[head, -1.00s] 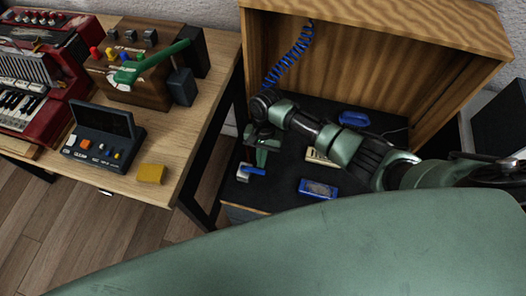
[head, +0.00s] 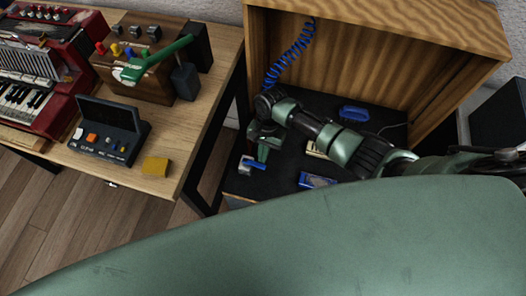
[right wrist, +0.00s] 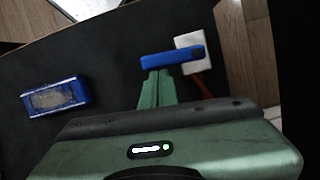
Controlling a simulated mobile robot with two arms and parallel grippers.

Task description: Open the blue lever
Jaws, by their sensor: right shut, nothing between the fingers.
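The blue lever (head: 256,166) sits on a small white base at the front left of the dark surface inside the wooden cabinet. In the right wrist view the lever (right wrist: 172,58) lies as a horizontal blue bar, with its white base (right wrist: 194,50) at its right end. My right gripper (head: 262,152) is right beside the lever. In the right wrist view its green fingers (right wrist: 157,80) are together and empty, with their tips at the lever's near side; I cannot tell whether they touch it. My left gripper is not in view.
A blue framed block (head: 316,180) lies right of the lever, also in the wrist view (right wrist: 55,96). Another blue object (head: 354,113) lies farther back. The cabinet wall (head: 258,50) rises behind. A table (head: 190,130) at left holds a box with a green handle, a dark console and a yellow block.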

